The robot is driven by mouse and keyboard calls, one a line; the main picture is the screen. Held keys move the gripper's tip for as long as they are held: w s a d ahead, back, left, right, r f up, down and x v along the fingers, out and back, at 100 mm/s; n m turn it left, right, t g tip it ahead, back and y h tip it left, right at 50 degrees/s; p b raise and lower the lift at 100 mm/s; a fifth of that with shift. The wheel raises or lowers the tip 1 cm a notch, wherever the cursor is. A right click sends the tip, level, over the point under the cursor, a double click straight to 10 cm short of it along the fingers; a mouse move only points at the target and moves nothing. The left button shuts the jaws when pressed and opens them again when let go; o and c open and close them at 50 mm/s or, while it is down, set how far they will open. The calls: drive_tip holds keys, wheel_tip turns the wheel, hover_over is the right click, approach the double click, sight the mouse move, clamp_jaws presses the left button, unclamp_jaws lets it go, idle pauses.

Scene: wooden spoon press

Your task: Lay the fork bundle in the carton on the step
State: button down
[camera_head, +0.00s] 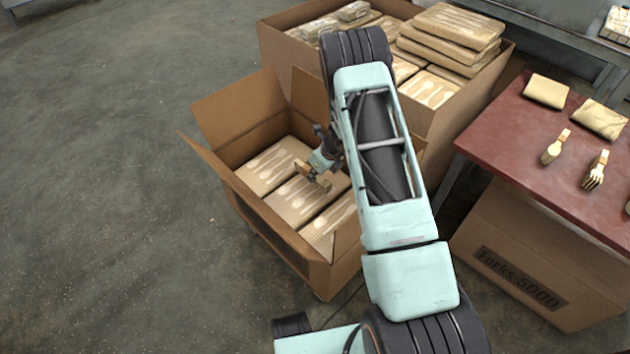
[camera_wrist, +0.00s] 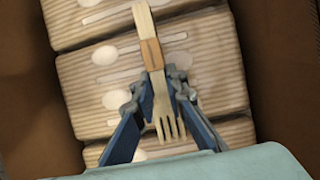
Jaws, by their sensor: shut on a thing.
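The fork bundle (camera_wrist: 150,55) is pale wood with a brown band round its middle, tines toward the bottom of the wrist view. My gripper (camera_wrist: 152,92) is shut on it. In the head view my gripper (camera_head: 318,172) is inside the open carton (camera_head: 285,240), over the middle of the packs in it. The bundle is small and partly hidden there. Striped paper packs (camera_head: 300,200) with spoon prints lie in a row in the carton. I cannot tell whether the bundle touches the packs. My arm hides part of the carton's right side.
A larger carton (camera_head: 440,125) full of packs stands behind. At right is a red table (camera_head: 520,160) with two bundles (camera_head: 555,147) and paper packs (camera_head: 545,91). The floor at left is clear.

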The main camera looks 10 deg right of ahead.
drive_tip(key=shift+s+f, duration=0.1)
drive_tip(key=shift+f, duration=1.1)
drive_tip(key=shift+f+b, duration=0.2)
drive_tip(key=shift+b, duration=0.2)
drive_tip(key=c, duration=2)
unclamp_jaws()
drive_tip(key=shift+o, duration=0.2)
drive_tip(key=shift+d+r+p, duration=0.15)
drive_tip(key=shift+r+p, duration=0.2)
drive_tip(key=shift+r, duration=0.2)
drive_tip(key=p+v, duration=0.3)
drive_tip(key=v, duration=0.8)
drive_tip(key=shift+s+r, duration=0.1)
drive_tip(key=shift+r, duration=0.05)
drive_tip(key=shift+r, duration=0.1)
